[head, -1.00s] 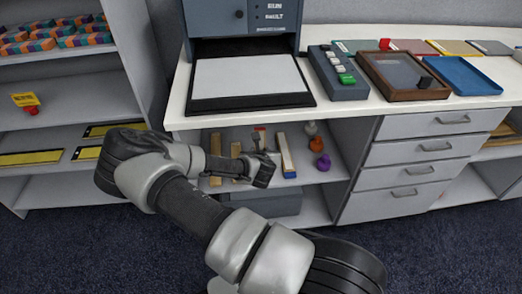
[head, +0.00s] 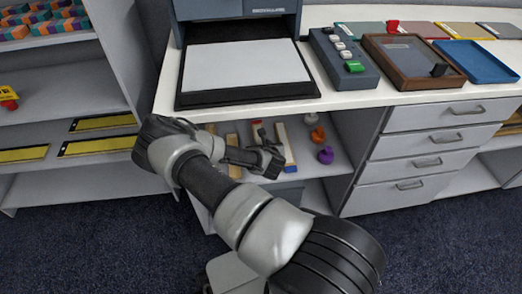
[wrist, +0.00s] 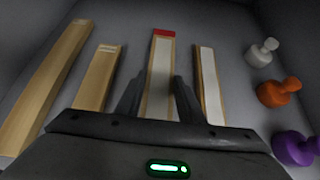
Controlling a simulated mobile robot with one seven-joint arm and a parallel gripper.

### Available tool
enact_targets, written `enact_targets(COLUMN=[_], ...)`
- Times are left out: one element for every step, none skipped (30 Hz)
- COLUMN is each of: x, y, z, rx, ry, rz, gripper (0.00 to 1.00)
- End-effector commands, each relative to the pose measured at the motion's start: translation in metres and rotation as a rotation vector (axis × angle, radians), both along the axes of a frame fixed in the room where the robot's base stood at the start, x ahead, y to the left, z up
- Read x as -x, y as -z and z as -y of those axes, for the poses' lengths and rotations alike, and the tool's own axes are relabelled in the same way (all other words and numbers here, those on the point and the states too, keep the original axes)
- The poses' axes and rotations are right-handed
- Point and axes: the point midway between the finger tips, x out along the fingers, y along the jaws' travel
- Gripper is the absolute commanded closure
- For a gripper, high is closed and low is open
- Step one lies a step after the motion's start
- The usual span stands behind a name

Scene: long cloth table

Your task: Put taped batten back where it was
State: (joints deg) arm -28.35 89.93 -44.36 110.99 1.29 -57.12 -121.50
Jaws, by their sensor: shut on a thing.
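A wooden batten with a pale face and a red end (wrist: 163,50) lies between the fingers of my gripper (wrist: 156,84), which is shut on it. In the head view my gripper (head: 268,160) is at the open shelf under the counter, and the batten's red end (head: 257,124) shows just beyond it. The near part of the batten is hidden by my gripper. I cannot tell whether it touches the shelf.
Two plain battens (wrist: 50,85) (wrist: 98,78) lie left of the held one; a white-faced batten (wrist: 210,85) lies close on its right. White, orange (wrist: 278,93) and purple (wrist: 296,148) knobbed pieces stand farther right. The counter (head: 350,98) overhangs the shelf.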

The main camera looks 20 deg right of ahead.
Motion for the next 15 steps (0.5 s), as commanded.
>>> enact_targets(x=[0.001, 0.0, 0.0, 0.0, 0.0, 0.0, 0.0, 0.0, 0.0, 0.0, 0.0, 0.0, 0.0, 0.0, 0.0], y=[0.014, 0.019, 0.024, 0.026, 0.026, 0.027, 0.026, 0.025, 0.025, 0.025, 0.025, 0.026, 0.026, 0.027, 0.028], z=[0.0, 0.0, 0.0, 0.0, 0.0, 0.0, 0.0, 0.0, 0.0, 0.0, 0.0, 0.0, 0.0, 0.0, 0.0], rx=[-0.001, -0.002, -0.002, -0.001, 0.0, 0.0, 0.0, 0.0, 0.0, 0.0, 0.0, 0.0, 0.0, 0.0, 0.0], ry=[0.001, 0.0, 0.0, 0.001, 0.0, 0.0, 0.0, 0.0, 0.0, 0.0, 0.0, 0.0, 0.0, 0.0, 0.0], rz=[-0.002, -0.002, -0.001, 0.0, 0.0, 0.0, 0.0, 0.0, 0.0, 0.0, 0.0, 0.0, 0.0, 0.0, -0.001], gripper=[0.95, 0.95, 0.95, 0.95, 0.95, 0.95, 0.95, 0.95, 0.95, 0.95, 0.95, 0.95, 0.95, 0.95, 0.62])
